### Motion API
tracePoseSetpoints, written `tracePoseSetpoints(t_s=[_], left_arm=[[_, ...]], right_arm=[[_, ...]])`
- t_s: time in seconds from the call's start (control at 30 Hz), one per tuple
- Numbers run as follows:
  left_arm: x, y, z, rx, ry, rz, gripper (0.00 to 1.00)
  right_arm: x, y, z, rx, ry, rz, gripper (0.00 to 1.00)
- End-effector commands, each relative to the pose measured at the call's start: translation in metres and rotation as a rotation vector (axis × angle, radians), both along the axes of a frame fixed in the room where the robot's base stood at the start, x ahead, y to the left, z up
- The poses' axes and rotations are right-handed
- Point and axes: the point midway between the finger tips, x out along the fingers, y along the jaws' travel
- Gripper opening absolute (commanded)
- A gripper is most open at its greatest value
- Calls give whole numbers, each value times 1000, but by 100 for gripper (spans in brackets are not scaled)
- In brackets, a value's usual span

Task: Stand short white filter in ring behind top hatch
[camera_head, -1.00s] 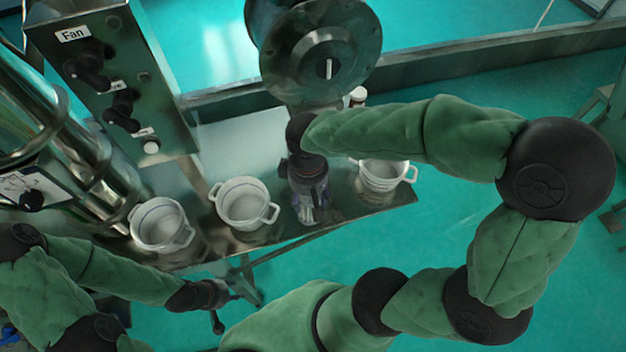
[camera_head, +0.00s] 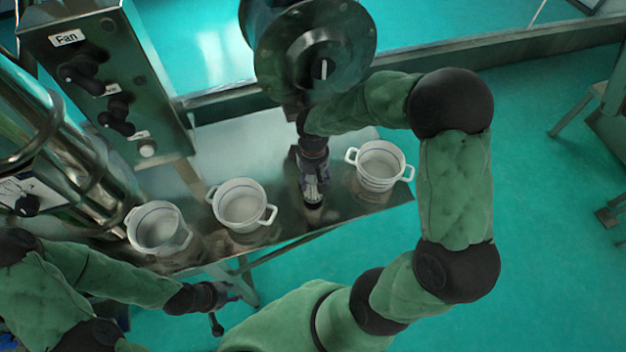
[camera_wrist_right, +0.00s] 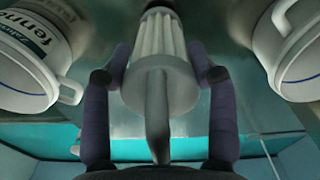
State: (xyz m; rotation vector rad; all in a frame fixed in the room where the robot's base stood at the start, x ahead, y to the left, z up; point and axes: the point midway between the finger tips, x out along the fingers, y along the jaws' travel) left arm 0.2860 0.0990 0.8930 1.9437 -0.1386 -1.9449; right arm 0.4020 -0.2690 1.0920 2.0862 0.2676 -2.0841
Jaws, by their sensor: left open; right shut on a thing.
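The short white filter (camera_wrist_right: 160,55) is ribbed and sits between the fingers of my right gripper in the right wrist view. A pale round end and a stem on it point toward the camera. My right gripper (camera_head: 312,190) is shut on it, pointing down over the metal table between two white pots in the head view. The filter is barely visible there. My left gripper (camera_head: 226,294) is open and empty, off the table's front edge at lower left. A round steel housing with a flanged face (camera_head: 318,62) stands behind the right gripper. I cannot make out the ring or the top hatch.
Three white two-handled pots stand on the metal table: left (camera_head: 158,230), middle (camera_head: 242,206) and right (camera_head: 381,166). A control box (camera_head: 100,90) labelled Fan and shiny steel pipes (camera_head: 60,130) stand at the left. Open floor lies right of the table.

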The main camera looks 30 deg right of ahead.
Motion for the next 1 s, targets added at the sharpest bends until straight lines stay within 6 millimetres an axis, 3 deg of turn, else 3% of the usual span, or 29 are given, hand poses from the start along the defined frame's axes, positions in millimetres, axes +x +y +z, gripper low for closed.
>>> tracePoseSetpoints(t_s=[0.13,0.53,0.57,0.6,0.63,1.0], left_arm=[[0,0,-2,0,0,0,41],[0,0,-6,0,0,0,41],[0,0,-5,0,0,0,41],[0,0,-5,0,0,0,41],[0,0,-5,0,0,0,41],[0,0,-3,0,0,0,41]], right_arm=[[-1,0,-19,0,2,-1,21],[-1,0,-24,1,0,-1,21],[-1,1,-23,1,1,0,67],[-1,1,-22,1,1,0,79],[-1,1,-22,1,1,0,82],[-1,1,-21,1,0,0,82]])
